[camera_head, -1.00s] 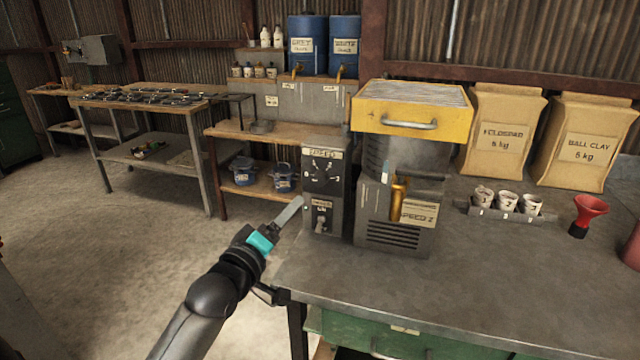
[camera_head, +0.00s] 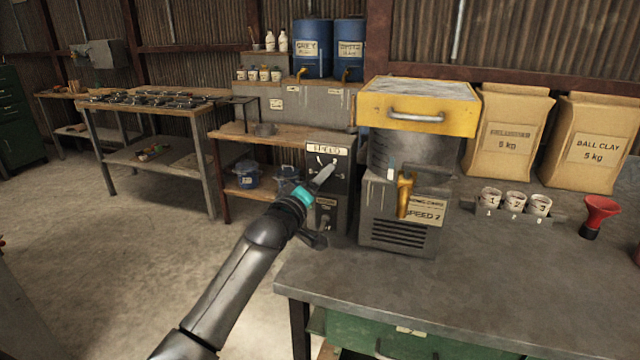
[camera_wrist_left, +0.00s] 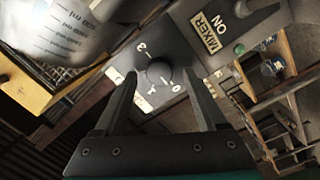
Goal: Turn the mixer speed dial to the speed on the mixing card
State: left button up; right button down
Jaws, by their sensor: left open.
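The mixer control box (camera_head: 341,162) stands at the table's left edge, with a "SPEED" label on top. Its dark round speed dial (camera_wrist_left: 159,71) shows in the left wrist view, with white markings around it, including a 3 and a 0. I cannot tell where the dial points. My left gripper (camera_head: 325,175) is in front of the box and covers the dial in the head view. In the left wrist view it (camera_wrist_left: 160,76) is open, with its fingertips apart on either side of the dial. The mixing card (camera_head: 426,213) on the mixer (camera_head: 398,235) reads "SPEED 2".
Below the dial is the mixer switch panel (camera_head: 326,214); its label (camera_wrist_left: 210,33) reads "MIXER ON". A brass tap (camera_head: 404,195) juts from the mixer. The front tabletop (camera_head: 450,285) is clear.

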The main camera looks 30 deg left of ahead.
pick_arm(q)
jog(key=shift+w+a, duration=0.1)
jog(key=shift+w, duration=0.35)
grip_shut()
dwell(0.4)
